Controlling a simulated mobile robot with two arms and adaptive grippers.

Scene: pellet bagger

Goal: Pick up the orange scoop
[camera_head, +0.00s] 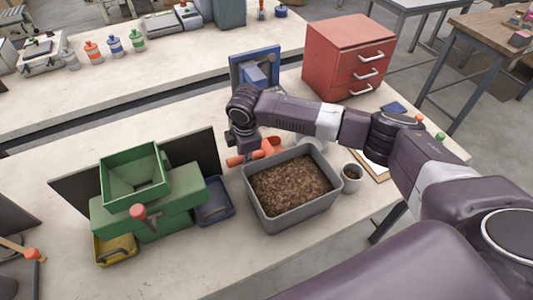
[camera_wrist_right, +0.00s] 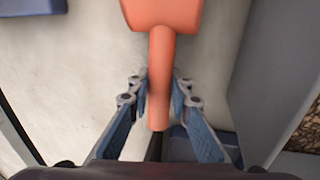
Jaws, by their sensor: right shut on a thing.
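The orange scoop (camera_head: 270,147) is at the back left of the grey pellet bin (camera_head: 247,190) in the head view, its handle pointing left. In the right wrist view the scoop (camera_wrist_right: 160,14) has its head at the top and its handle running down between the fingers. My right gripper (camera_wrist_right: 160,92) is shut on the scoop's handle. In the head view the right gripper (camera_head: 240,146) comes down from above onto the handle, and its fingertips are mostly hidden. I cannot tell whether the scoop touches the table. My left gripper is not in view.
The bin of brown pellets stands just right of the scoop. A green bagger (camera_head: 150,214) with a hopper and a blue tray (camera_head: 214,206) stand to the left. A blue device (camera_head: 255,66) and a red drawer unit (camera_head: 330,55) stand behind. A grey cup (camera_head: 351,180) is right of the bin.

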